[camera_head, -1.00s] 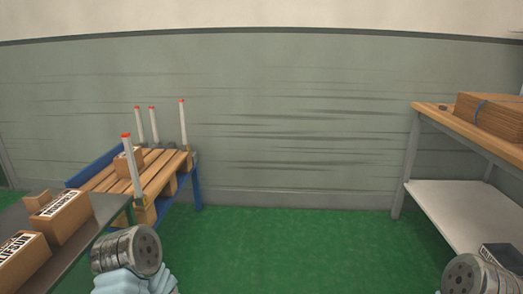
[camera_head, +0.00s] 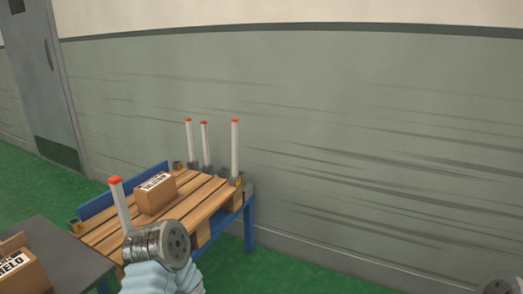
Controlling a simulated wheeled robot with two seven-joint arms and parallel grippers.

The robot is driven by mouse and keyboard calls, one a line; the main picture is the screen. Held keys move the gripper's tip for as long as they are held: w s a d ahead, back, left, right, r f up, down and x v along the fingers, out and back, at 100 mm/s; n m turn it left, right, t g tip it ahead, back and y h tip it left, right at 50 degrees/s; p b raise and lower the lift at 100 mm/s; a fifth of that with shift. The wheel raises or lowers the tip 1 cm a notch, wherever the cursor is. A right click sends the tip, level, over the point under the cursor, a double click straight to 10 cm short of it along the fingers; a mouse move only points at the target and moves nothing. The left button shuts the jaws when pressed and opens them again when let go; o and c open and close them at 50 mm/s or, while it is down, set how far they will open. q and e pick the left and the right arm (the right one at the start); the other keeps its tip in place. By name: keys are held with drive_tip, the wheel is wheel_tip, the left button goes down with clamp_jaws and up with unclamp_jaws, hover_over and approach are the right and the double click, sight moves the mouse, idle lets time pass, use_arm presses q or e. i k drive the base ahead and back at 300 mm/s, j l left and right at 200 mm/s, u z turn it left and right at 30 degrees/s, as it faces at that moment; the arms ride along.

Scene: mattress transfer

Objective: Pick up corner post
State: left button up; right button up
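Several white corner posts with orange-red tips stand upright at a wooden slatted pallet (camera_head: 190,205). A near post (camera_head: 122,208) stands at the pallet's left front, its foot hidden behind my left arm. A post (camera_head: 235,150) stands at the right back corner. Two more, a left one (camera_head: 189,145) and a middle one (camera_head: 205,147), stand close together at the back. Part of my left arm shows low in the picture in front of the pallet, and a bit of my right arm shows at the bottom right. Neither gripper's fingers are visible.
The pallet rests on a blue-framed stand (camera_head: 249,220) and carries a cardboard box (camera_head: 156,199). A grey table (camera_head: 60,245) with a labelled box (camera_head: 22,277) is at the lower left. A door (camera_head: 48,80) and a green wall stand behind. Green floor is open at the left.

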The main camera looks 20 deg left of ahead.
sight(204, 123)
drive_tip(key=i+l+u, duration=0.2)
drive_tip(key=i+u, duration=0.2)
drive_tip(key=i+l+u, duration=0.6)
drive_tip(key=u, duration=0.15)
drive_tip(key=i+l+u, duration=0.2)
drive_tip(key=l+u, duration=0.2)
drive_tip(key=l, duration=0.2)
